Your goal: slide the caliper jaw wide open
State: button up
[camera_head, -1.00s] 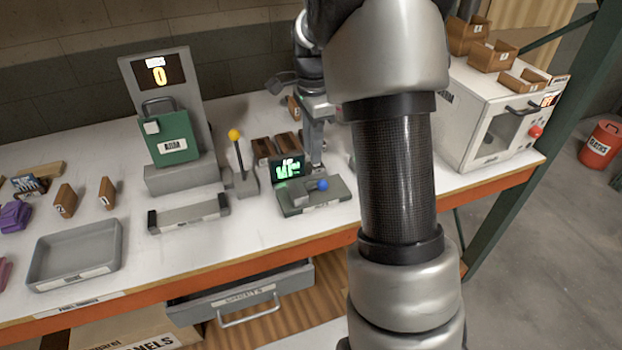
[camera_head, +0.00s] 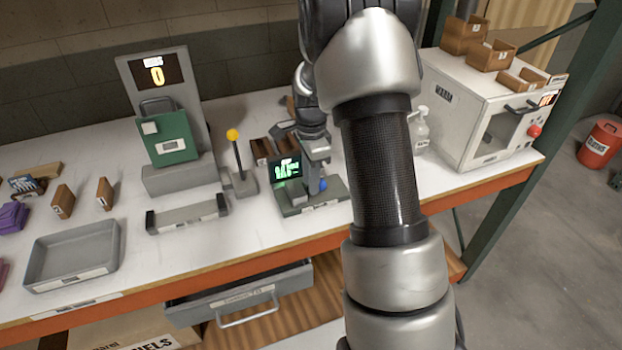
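My gripper points down over the caliper, right of the display and at or very near the knob. Contact cannot be made out. The fingers are small and partly covered, so their opening does not show. The jaw's own position is mostly hidden.
A lever with a yellow ball (camera_head: 232,135) stands just left of the caliper. Small brown bins (camera_head: 262,151) lie behind it. A grey holder (camera_head: 186,216) is farther left. A white oven-like box (camera_head: 470,115) and a spray bottle (camera_head: 419,130) stand to the right.

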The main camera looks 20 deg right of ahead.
grip_shut()
dwell(1.2)
